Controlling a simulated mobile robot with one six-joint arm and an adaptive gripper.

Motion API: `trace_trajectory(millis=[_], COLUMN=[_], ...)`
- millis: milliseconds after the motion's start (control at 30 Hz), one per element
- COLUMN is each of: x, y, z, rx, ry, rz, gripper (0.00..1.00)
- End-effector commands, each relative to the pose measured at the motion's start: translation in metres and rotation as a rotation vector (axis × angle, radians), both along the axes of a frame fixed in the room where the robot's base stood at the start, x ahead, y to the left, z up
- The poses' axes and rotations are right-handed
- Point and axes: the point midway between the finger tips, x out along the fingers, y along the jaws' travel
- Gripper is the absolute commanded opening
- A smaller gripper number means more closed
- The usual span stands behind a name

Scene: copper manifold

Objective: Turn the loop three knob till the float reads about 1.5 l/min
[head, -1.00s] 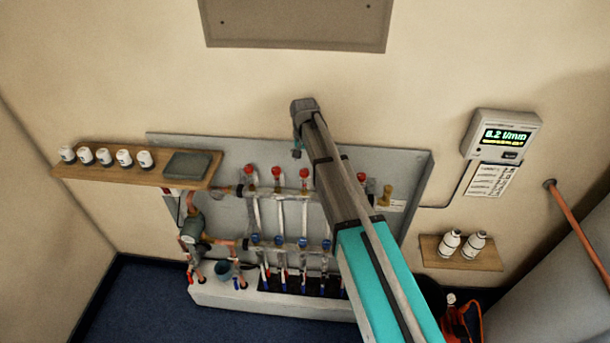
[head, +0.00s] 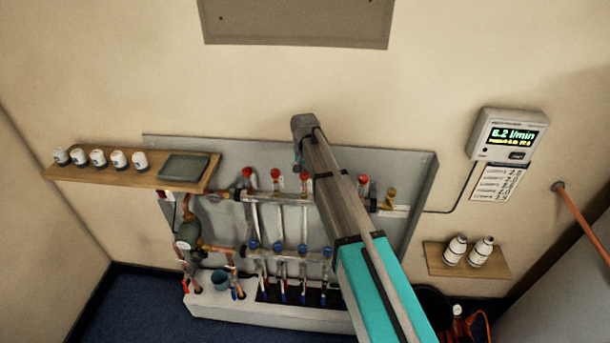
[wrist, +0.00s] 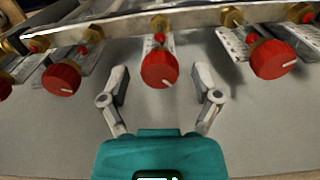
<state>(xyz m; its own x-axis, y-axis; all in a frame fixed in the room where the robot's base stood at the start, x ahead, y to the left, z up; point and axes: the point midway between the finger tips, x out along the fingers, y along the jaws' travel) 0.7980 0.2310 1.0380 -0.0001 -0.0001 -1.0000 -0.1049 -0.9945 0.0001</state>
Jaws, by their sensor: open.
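In the wrist view one red knob (wrist: 158,66) with a white mark sits between the fingertips of my gripper (wrist: 161,75), with a clear gap on each side. My gripper is open and empty. The loop numbers cannot be read. The wall display (head: 515,134) reads 6.2 l/min; its smaller line is not legible. My arm hides part of the row.
Neighbouring red knobs stand left (wrist: 61,78) and right (wrist: 273,60), close to the fingers. The metal bar (wrist: 200,18) runs behind them. A wooden shelf (head: 75,174) with white caps is at left; a lower shelf (head: 500,267) holds two white bottles. Lower-bar blue knobs (head: 279,249) lie below.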

Motion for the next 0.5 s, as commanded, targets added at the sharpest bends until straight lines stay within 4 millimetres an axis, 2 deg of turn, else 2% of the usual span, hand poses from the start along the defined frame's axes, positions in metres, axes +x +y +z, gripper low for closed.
trace_trajectory(millis=[267, 500], x=[0.0, 0.0001], y=[-0.0002, -0.0002], z=[0.0, 0.0], rx=[0.0, 0.0], ry=[0.0, 0.0], rz=[0.0, 0.0], gripper=[0.79, 0.34])
